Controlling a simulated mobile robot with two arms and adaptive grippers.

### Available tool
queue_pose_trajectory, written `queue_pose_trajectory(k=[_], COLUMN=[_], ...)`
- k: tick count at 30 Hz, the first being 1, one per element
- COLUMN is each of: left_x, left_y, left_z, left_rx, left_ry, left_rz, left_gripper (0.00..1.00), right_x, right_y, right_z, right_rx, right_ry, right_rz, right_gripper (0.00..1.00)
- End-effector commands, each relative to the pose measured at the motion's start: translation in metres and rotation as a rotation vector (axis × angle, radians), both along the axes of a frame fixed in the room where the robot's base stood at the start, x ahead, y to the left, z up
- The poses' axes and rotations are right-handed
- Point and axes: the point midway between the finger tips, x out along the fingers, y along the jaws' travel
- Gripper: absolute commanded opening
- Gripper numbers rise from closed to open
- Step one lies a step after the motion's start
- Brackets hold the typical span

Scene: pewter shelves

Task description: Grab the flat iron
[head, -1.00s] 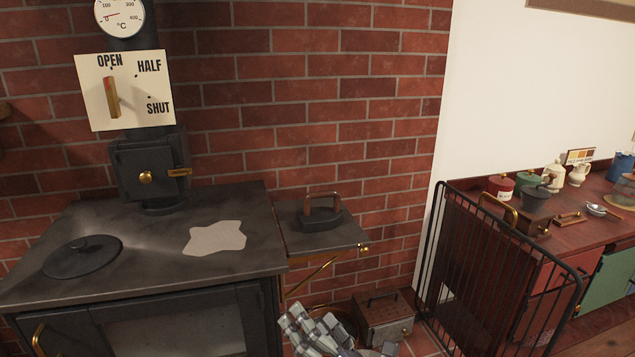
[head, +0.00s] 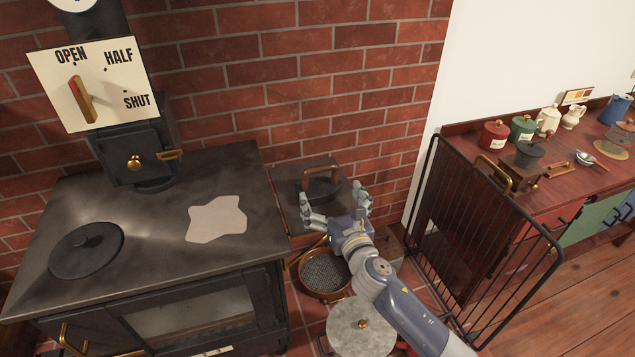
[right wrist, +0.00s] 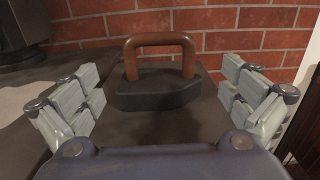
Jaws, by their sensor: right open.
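The flat iron (head: 318,190) has a dark body and a brown arched handle, and it sits upright on the small side shelf (head: 290,213) joined to the stove's right side. In the right wrist view the iron (right wrist: 158,92) stands in the middle, with its handle toward the brick wall. My right gripper (head: 337,203) is open just in front of the iron, its fingers spread to either side. In the right wrist view the open fingers (right wrist: 160,100) are apart from the iron and nothing is between them but the view of it. My left gripper is not in view.
The black stove (head: 130,250) with a round lid (head: 86,250) and a pale patch (head: 217,218) lies left. A brick wall stands close behind. A black metal guard (head: 480,240) stands right, before a counter with canisters. A copper pan (head: 325,277) lies below.

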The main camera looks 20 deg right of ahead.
Motion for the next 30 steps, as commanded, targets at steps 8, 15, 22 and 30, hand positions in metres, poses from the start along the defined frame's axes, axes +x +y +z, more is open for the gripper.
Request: queue_pose_trajectory(k=[8, 15, 22, 30], left_x=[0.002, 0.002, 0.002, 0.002], left_y=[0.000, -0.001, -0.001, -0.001], left_z=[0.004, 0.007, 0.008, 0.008], left_rx=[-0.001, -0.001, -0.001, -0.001], left_ry=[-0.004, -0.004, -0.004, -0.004], left_rz=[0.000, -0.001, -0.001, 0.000], left_gripper=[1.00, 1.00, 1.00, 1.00], right_x=[0.021, 0.055, 0.068, 0.068], right_y=[0.001, 0.002, 0.003, 0.003], right_z=[0.001, 0.001, 0.001, 0.000], right_rx=[0.002, 0.002, 0.001, 0.002], right_ry=[-0.001, -0.001, 0.000, 0.000], right_rz=[0.000, 0.000, 0.002, 0.002], right_gripper=[1.00, 1.00, 1.00, 0.82])
